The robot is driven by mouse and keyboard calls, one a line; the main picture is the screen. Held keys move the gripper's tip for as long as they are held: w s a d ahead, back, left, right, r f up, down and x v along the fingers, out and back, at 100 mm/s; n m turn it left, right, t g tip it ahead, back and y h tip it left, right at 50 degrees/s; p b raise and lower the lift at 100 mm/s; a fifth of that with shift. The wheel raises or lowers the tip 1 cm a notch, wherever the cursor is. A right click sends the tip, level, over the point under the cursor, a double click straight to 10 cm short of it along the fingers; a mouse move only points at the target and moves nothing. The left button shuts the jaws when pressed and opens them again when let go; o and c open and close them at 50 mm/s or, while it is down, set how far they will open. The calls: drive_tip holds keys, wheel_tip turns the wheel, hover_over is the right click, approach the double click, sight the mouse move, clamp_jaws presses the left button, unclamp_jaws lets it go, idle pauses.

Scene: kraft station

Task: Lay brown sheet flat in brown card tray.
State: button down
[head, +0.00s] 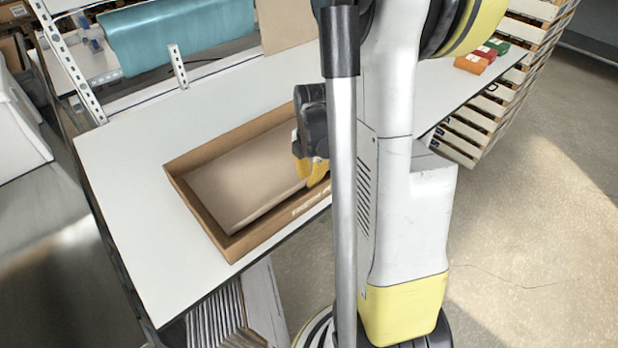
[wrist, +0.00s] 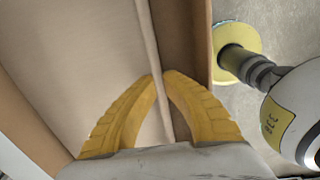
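The brown card tray (head: 252,240) lies on the white table in the head view. The brown sheet (head: 235,182) is inside it, covering most of the floor. In the wrist view, the sheet (wrist: 85,45) has a long raised edge running between my fingers, with a strip of tray floor and the tray wall (wrist: 200,45) to its right. My gripper (head: 316,174) is inside the tray at its right part, partly hidden behind my arm. In the wrist view, the yellow fingertips (wrist: 160,76) close around the sheet's edge, one on each side.
The white tabletop (head: 130,190) is clear left of the tray. A brown board (head: 285,20) and a teal roll (head: 180,35) are behind the table. Small red and green boxes (head: 475,62) sit at the far right end, beside stacked crates (head: 490,110).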

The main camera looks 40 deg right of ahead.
drive_tip(key=c, duration=1.5)
unclamp_jaws()
drive_tip(key=shift+c, duration=0.2)
wheel_tip(320, 180, up, 12)
drive_tip(key=shift+s, duration=0.35)
drive_tip(key=s+a+m+t+b, duration=0.2)
drive_tip(key=a+m+t+b, duration=0.1)
drive_tip(key=a+m, duration=0.5)
drive_tip(key=s+a+m+t+b, duration=0.2)
drive_tip(key=a+m, duration=0.7)
drive_tip(key=a, duration=0.6)
drive_tip(key=shift+a+f+t+b, duration=0.15)
drive_tip(key=shift+f+t+b, duration=0.35)
drive_tip(key=shift+t, duration=0.3)
